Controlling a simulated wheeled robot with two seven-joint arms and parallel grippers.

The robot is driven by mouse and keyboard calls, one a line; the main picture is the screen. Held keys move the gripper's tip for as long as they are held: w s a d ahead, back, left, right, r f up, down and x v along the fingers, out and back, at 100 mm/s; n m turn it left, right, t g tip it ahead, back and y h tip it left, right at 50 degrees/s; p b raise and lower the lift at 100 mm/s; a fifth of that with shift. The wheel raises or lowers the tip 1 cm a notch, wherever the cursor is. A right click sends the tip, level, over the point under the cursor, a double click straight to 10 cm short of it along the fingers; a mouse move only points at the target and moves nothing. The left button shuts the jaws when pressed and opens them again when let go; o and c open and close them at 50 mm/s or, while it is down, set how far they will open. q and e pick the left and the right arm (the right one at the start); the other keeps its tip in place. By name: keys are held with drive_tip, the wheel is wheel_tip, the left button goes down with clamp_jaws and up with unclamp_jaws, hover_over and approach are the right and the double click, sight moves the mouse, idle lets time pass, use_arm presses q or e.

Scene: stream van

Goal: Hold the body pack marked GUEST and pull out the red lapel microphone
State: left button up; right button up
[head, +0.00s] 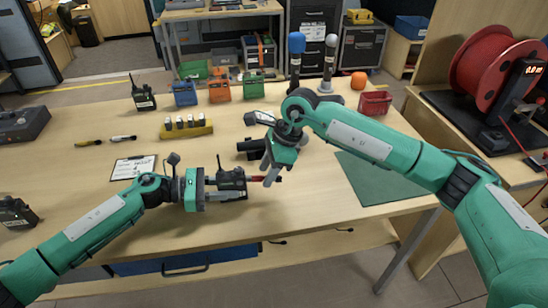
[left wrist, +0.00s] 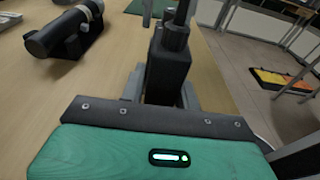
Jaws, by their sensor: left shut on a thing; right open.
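A black body pack (head: 232,181) lies low over the front of the table between the fingers of my left gripper (head: 212,187), which is shut on it. In the left wrist view the pack (left wrist: 167,66) stands between the two fingers, with a black connector at its far end. No GUEST marking is legible. A small red piece (head: 257,179), seemingly the red lapel microphone's plug, sticks out from the pack's right end. My right gripper (head: 270,172) is open, pointing down beside the red piece; I cannot tell whether it touches it.
A black cylinder on a stand (head: 250,147) is close behind the pack; it also shows in the left wrist view (left wrist: 62,33). A clipboard (head: 133,167) lies left, a yellow holder (head: 186,128) behind. A green mat (head: 378,178) lies right. Red basket (head: 375,102) stands farther back.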

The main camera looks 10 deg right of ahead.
drive_tip(key=shift+a+f, duration=0.15)
drive_tip(key=shift+f, duration=0.2)
drive_tip(key=shift+c, duration=0.4)
clamp_jaws()
drive_tip(key=c, duration=0.7)
unclamp_jaws()
clamp_jaws()
drive_tip(key=shift+d, duration=0.2)
drive_tip(key=shift+d, duration=0.35)
drive_tip(key=shift+d, duration=0.7)
